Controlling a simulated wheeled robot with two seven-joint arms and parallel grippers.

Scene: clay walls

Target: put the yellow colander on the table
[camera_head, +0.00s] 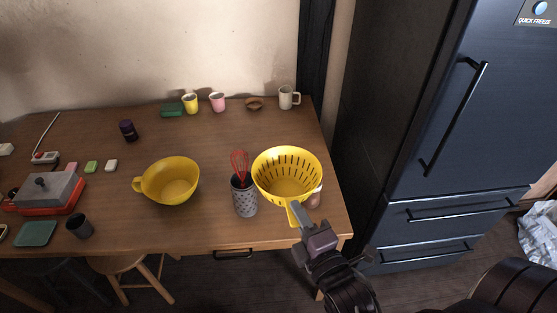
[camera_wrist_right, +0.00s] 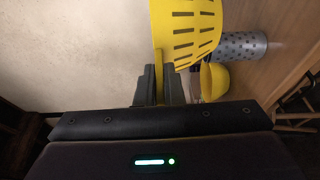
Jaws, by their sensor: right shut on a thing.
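The yellow colander (camera_head: 287,175) has slots in its wall and a handle pointing toward me. My right gripper (camera_head: 297,212) is shut on that handle at the right end of the wooden table (camera_head: 235,130). In the right wrist view the colander (camera_wrist_right: 186,30) rises beyond the fingers of my right gripper (camera_wrist_right: 160,85). The colander looks upright; I cannot tell whether its base touches the table. The colander hides part of a small pinkish-brown item (camera_head: 314,199) beside it. My left gripper is not in view.
A grey utensil holder (camera_head: 244,197) with a red whisk stands close left of the colander. A yellow bowl (camera_head: 170,181) with a handle is farther left. Cups and a mug (camera_head: 287,98) line the back. A dark fridge (camera_head: 440,130) stands right of the table.

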